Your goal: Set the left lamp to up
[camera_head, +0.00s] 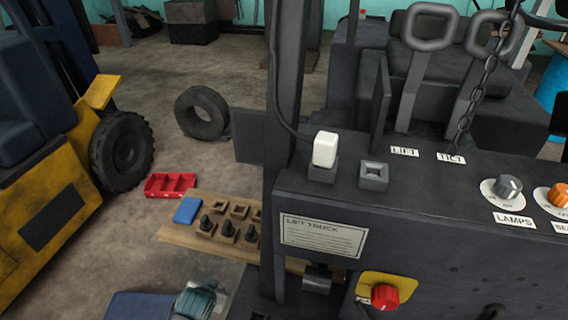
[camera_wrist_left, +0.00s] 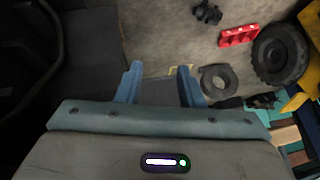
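No part is marked "left lamp" in view. A white upright block (camera_head: 325,149) stands in a dark holder on the left end of the dark console (camera_head: 430,225). Beside it is a dark square holder (camera_head: 374,176) with no white block in it. A grey knob (camera_head: 508,187) sits on a white dial above the LAMPS label (camera_head: 514,220). My left gripper (camera_head: 197,300) is at the bottom of the head view, low and left of the console. The left wrist view shows its two blue fingers (camera_wrist_left: 160,90) apart, with nothing between them. My right gripper is not in view.
Two levers (camera_head: 415,80) labelled LIFT and TILT and a hanging chain stand behind the console. An orange knob (camera_head: 560,195) is at right. A red knob (camera_head: 385,296) is on a yellow plate below. A dark post (camera_head: 287,100) rises at the console's left. A wooden board (camera_head: 190,236) holds small parts.

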